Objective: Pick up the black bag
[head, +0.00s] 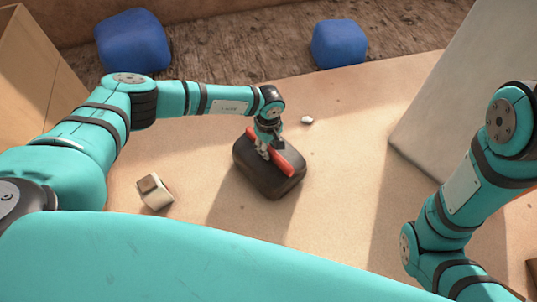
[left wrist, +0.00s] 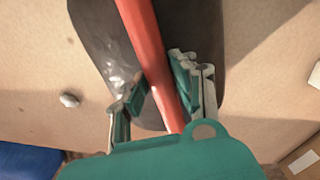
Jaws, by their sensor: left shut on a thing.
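The black bag (head: 271,186) is a dark, rounded block in the middle of the head view, with a red bar-shaped handle (head: 284,161) along its top. My left gripper (head: 267,150) comes down from above and is shut on the red handle. In the left wrist view, the two fingers (left wrist: 160,82) stand on either side of the red handle (left wrist: 146,42), with the black bag (left wrist: 100,45) below. The bag appears to sit on the tan floor; I cannot tell if there is a gap beneath. My right gripper is outside the frames.
A small beige block (head: 154,192) lies left of the bag, and a small pale stone (head: 307,120) lies behind it. Two blue blocks (head: 133,41) (head: 339,43) stand at the back. A pale slanted panel (head: 436,90) is at right. Open floor surrounds the bag.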

